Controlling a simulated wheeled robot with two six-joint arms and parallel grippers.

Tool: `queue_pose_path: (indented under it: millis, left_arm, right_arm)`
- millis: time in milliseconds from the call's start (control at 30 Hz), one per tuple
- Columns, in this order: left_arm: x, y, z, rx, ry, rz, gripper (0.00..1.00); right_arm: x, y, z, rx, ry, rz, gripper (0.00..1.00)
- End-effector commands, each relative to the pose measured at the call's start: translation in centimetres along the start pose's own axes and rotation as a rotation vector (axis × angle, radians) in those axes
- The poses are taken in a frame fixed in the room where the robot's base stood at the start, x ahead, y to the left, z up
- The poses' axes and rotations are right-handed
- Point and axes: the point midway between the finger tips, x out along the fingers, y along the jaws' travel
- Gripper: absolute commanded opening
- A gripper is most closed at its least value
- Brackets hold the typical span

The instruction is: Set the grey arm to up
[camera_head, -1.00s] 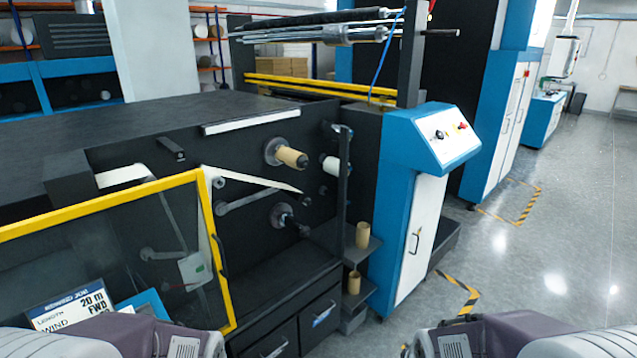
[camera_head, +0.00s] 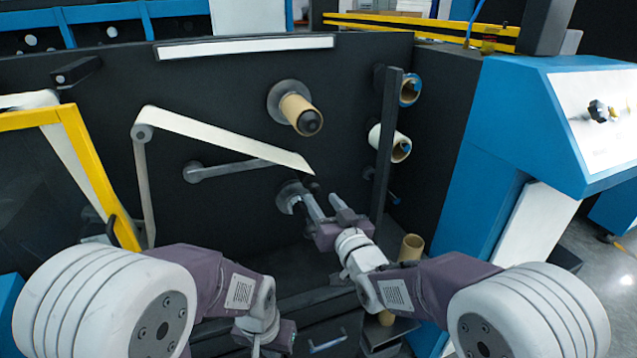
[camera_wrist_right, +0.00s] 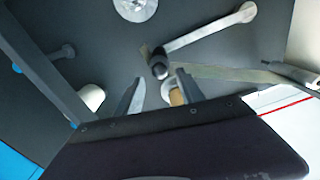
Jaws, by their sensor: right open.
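The grey arm (camera_head: 235,169) is a bar on the dark machine face. In the head view it runs right and slightly up from its pivot, and its far end passes behind the white web. In the wrist view the grey arm (camera_wrist_right: 205,32) ends in a black knob (camera_wrist_right: 158,66). My right gripper (camera_head: 322,199) is open, near that end. In the wrist view the right gripper (camera_wrist_right: 159,78) has the knob just beyond and between its fingertips; I cannot see contact. My left gripper (camera_head: 272,338) is low at the bottom, its fingers not clear.
The white web (camera_head: 222,137) slopes down close to the right gripper. A core on a spindle (camera_head: 298,112) sticks out above. A dark upright post (camera_head: 385,150) stands at right, beside the blue console (camera_head: 540,110). A yellow-framed guard (camera_head: 85,150) is at left.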

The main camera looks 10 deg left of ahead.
Motion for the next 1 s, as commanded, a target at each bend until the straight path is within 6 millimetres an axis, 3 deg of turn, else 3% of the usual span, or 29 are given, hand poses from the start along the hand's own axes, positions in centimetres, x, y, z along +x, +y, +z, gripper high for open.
queue_pose_path:
  millis: [433, 600, 833, 1000]
  left_arm:
    - [-0.2, 0.0, 0.0, 0.000, 0.000, 0.000, 0.00]
    - [-0.2, 0.0, 0.0, 0.000, 0.000, 0.000, 0.00]
    - [-0.2, 0.0, 0.0, 0.000, 0.000, 0.000, 0.00]
    - [-0.2, 0.0, 0.0, 0.000, 0.000, 0.000, 0.00]
  right_arm:
    - [7.7, 0.1, 0.0, 0.000, -0.002, 0.003, 0.45]
    - [8.8, 0.1, 0.0, 0.000, -0.003, 0.003, 0.45]
    - [8.9, 0.2, 0.1, 0.000, -0.003, 0.003, 0.45]
    - [8.9, 0.2, 0.0, 0.000, -0.003, 0.003, 0.00]
